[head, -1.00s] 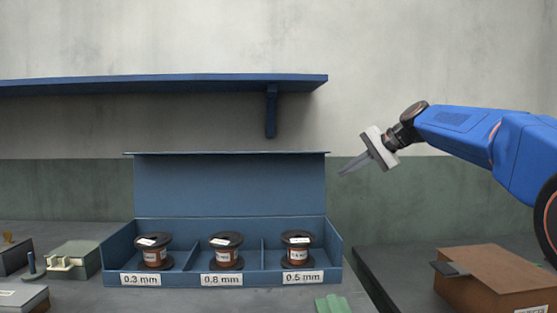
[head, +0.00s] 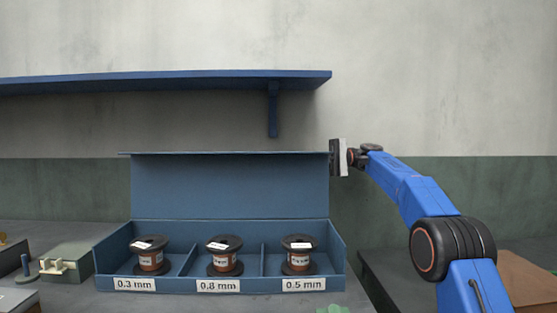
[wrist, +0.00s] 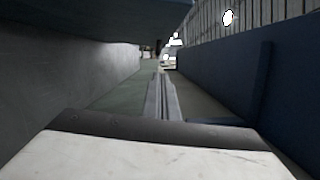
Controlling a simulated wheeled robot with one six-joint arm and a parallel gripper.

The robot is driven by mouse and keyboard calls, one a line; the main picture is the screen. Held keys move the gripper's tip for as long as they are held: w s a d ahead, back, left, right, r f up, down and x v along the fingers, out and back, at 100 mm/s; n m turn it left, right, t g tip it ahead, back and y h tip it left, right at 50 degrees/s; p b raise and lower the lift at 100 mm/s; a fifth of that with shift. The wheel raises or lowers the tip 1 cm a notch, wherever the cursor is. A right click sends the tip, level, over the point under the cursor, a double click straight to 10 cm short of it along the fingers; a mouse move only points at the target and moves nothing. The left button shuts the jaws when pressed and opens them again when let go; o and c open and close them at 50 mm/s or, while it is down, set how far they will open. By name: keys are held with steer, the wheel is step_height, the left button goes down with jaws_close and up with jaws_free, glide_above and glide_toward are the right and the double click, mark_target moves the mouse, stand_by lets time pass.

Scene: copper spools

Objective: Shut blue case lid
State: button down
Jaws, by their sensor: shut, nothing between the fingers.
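The blue case (head: 262,287) stands on the bench with its lid (head: 230,187) upright at the back, open. Three copper spools (head: 151,257) sit in its compartments, one in each. My gripper (head: 338,157) is at the lid's upper right edge in the head view, and its fingers are hidden behind the lid.
A green box (head: 70,262) stands left of the case. A brown box (head: 527,280) is at the right, partly behind my arm.

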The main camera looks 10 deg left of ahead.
mark_target(276, 159)
steer(key=shift+n, duration=0.3)
steer(key=x, duration=0.3)
steer(key=s+x, duration=0.1)
steer(key=x, duration=0.3)
steer(key=s+d+x, duration=0.1)
steer(key=x, duration=0.2)
steer(key=shift+s+a+r, duration=0.15)
steer(key=shift+a+r, duration=0.05)
steer(key=shift+r, duration=0.05)
steer(key=shift+s+d, duration=0.15)
steer(key=shift+s, duration=0.75)
